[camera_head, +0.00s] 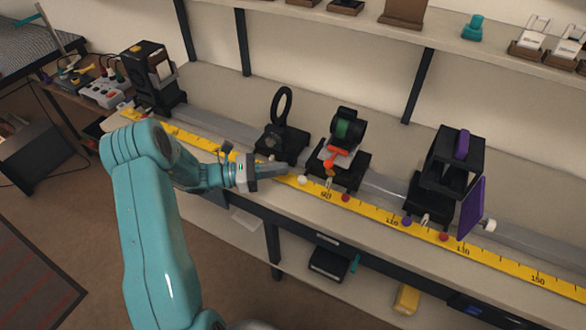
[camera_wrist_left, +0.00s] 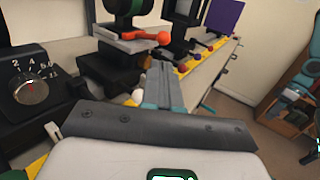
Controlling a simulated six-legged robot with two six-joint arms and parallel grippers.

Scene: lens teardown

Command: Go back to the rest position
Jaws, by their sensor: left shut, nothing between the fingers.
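My left gripper (camera_head: 280,171) is shut and empty. It is above the yellow measuring tape along the bench's front edge, in front of the black ring holder (camera_head: 281,121) and just left of the holder with the green-banded lens (camera_head: 350,130). In the left wrist view its closed fingers (camera_wrist_left: 163,88) point toward the lens holder's base, with the orange-red lever (camera_wrist_left: 150,37) beyond them. I cannot tell whether the fingers touch the small white knob (camera_wrist_left: 138,96) beside them. My right gripper is not in view.
A rail carries a black lamp box (camera_head: 152,75) at the far left and a black stand with a purple plate (camera_head: 471,207) at the right. The yellow tape (camera_head: 514,267) runs along the bench front. A shelf (camera_head: 480,48) hangs behind. Open floor lies in front at left.

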